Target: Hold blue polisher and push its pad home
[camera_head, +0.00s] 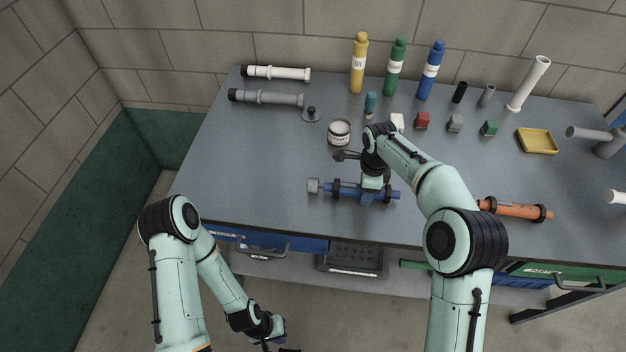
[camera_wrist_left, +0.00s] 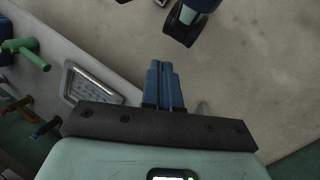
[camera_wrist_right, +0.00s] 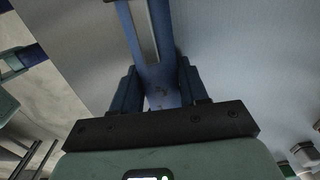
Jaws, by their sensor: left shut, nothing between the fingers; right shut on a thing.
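The blue polisher (camera_head: 347,190) lies on the grey bench near its front edge, with dark rings around its body. A grey, round pad-like piece (camera_head: 313,186) shows at its left end; I cannot tell how fully it is seated. My right gripper (camera_head: 369,192) reaches down onto the polisher right of its middle and hides part of it. In the right wrist view its fingers stand on both sides of the polisher's blue body (camera_wrist_right: 155,75). My left gripper (camera_head: 284,348) hangs low in front of the bench, away from the polisher. Its fingers (camera_wrist_left: 163,85) are together and empty.
An orange tool (camera_head: 515,209) lies to the right. A white tub (camera_head: 339,132) stands behind the polisher. Bottles, small blocks and a yellow tray (camera_head: 537,141) are at the back and right. Pipe-like tools (camera_head: 266,97) lie back left. The bench's left front is clear.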

